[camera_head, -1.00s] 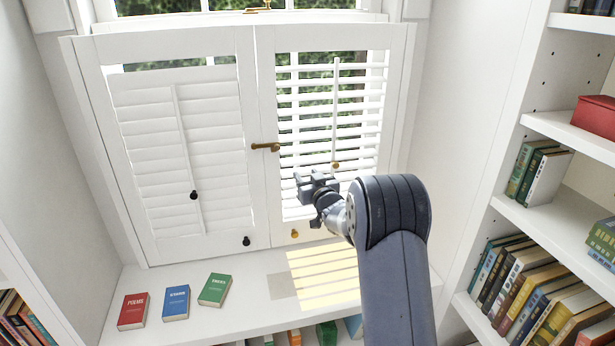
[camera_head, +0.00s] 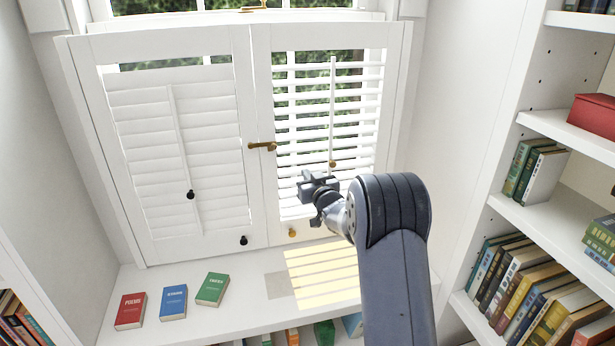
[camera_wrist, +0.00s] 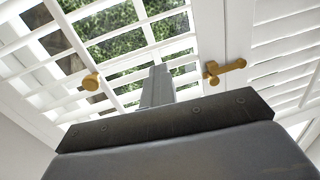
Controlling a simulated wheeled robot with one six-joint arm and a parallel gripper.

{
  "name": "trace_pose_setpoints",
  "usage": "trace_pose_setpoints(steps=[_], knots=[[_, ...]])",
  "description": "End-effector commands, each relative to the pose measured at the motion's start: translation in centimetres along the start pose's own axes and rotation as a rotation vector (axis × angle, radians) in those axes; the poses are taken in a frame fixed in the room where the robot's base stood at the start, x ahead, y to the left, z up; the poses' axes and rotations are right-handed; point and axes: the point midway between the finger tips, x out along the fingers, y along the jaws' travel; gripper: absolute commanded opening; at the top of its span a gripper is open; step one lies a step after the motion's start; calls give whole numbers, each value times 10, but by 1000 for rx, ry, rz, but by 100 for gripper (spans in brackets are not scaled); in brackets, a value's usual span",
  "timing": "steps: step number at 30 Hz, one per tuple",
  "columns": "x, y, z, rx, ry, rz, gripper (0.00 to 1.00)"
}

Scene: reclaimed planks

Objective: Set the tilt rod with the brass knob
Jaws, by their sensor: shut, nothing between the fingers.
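The tilt rod (camera_head: 333,105) with the brass knob (camera_head: 332,163) hangs upright on the right shutter panel, whose slats (camera_head: 300,125) stand open with greenery showing between them. My gripper (camera_head: 312,183) is shut and empty, a little below and left of the brass knob in the head view. In the wrist view the shut fingers (camera_wrist: 157,85) point at the slats, with the brass knob (camera_wrist: 91,82) apart from them to the left. The left panel's tilt rod (camera_head: 178,135) ends in a black knob (camera_head: 190,194), and its slats are closed.
A brass latch (camera_head: 262,146) sticks out between the panels; it also shows in the wrist view (camera_wrist: 225,69). Small black (camera_head: 243,240) and brass (camera_head: 292,233) knobs sit on the lower frames. Three books (camera_head: 173,302) lie on the sill. Bookshelves (camera_head: 555,135) stand right.

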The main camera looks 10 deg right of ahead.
Motion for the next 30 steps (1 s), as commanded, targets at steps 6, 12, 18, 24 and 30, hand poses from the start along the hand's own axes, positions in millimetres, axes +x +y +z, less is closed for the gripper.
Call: trace_pose_setpoints(steps=[6,12,18,24,30], knots=[[0,-1,0,0,0,-1,0],[0,-1,0,0,0,-1,0],[0,-1,0,0,0,-1,0],[0,0,0,0,0,-1,1],[0,-1,0,0,0,-1,18]])
